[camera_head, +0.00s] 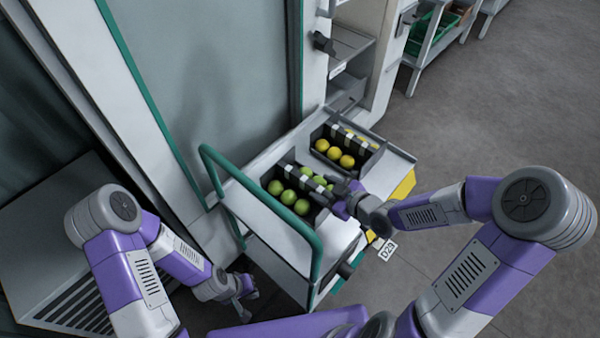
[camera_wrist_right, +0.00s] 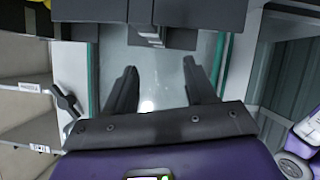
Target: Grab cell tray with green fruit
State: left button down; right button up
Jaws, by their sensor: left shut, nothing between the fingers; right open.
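The dark cell tray with green fruit (camera_head: 319,215) sits on the cart's top, with several green fruits (camera_head: 288,197) in rows. My right gripper (camera_head: 328,187) is at the tray's right side, seen from above and partly overlapping it. In the right wrist view its two fingers (camera_wrist_right: 163,88) are spread apart with nothing between them. Dark tray walls (camera_wrist_right: 213,14) show just beyond the fingertips there; contact cannot be told. My left gripper (camera_head: 245,287) is shut and empty, low beside the cart's left end, away from the trays.
A second dark tray with yellow fruit (camera_head: 346,160) stands behind the green one on the cart (camera_head: 390,165). A green handrail (camera_head: 262,200) runs along the cart's left side. A cabinet with shelves (camera_head: 350,45) stands behind. Open floor (camera_head: 490,110) lies to the right.

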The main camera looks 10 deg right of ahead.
aim_at(306, 180)
jog(key=shift+w+a+f+b, duration=0.2)
jog(key=shift+w+f+b, duration=0.1)
jog(key=shift+w, duration=0.3)
jog(key=shift+w+a+f+b, duration=0.15)
jog(key=shift+w+f, duration=0.1)
jog(key=shift+w, duration=0.35)
jog(key=shift+w+a+f+b, duration=0.15)
jog(key=shift+a+f+b, duration=0.25)
jog(key=shift+f+b, duration=0.1)
jog(key=x, duration=0.1)
jog(key=b+x, duration=0.1)
jog(key=x, duration=0.1)
jog(key=shift+w+f+b, duration=0.25)
jog(key=shift+f+b, duration=0.05)
jog(key=shift+f, duration=0.1)
jog(key=shift+w+a, duration=0.15)
jog(key=shift+w, duration=0.1)
pick_arm(q)
jog(key=f, duration=0.3)
jog(key=shift+w+f, duration=0.25)
jog(key=shift+f, duration=0.05)
pick_arm(e)
grip_shut()
